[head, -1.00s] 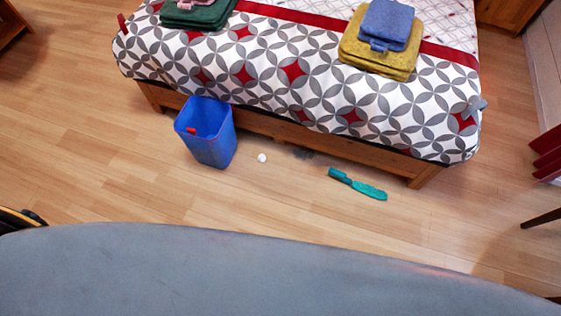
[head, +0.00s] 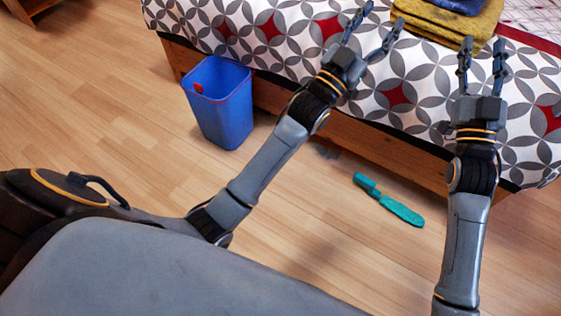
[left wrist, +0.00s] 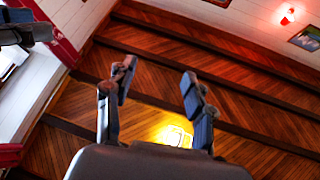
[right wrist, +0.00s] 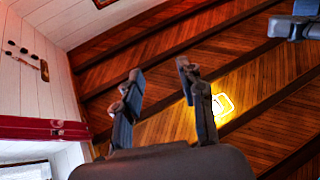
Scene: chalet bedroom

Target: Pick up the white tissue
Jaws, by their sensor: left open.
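The white tissue cannot be seen now; a small white piece lay on the floor just right of the blue bin in the earlier head view, and my left arm now covers about that spot. My left gripper (head: 379,25) is open and empty, raised in front of the bed, with its fingers apart. My right gripper (head: 482,55) is also open and empty, held up at the right before the bedspread. In the left wrist view (left wrist: 158,85) and the right wrist view (right wrist: 160,82) the fingers are apart against the wooden ceiling, with nothing between them.
A blue bin (head: 222,120) stands on the floor against the bed frame (head: 390,150). A teal brush (head: 400,210) lies on the floor between my arms. Yellow folded towels (head: 450,22) lie on the patterned bedspread. The wooden floor (head: 110,125) at the left is clear.

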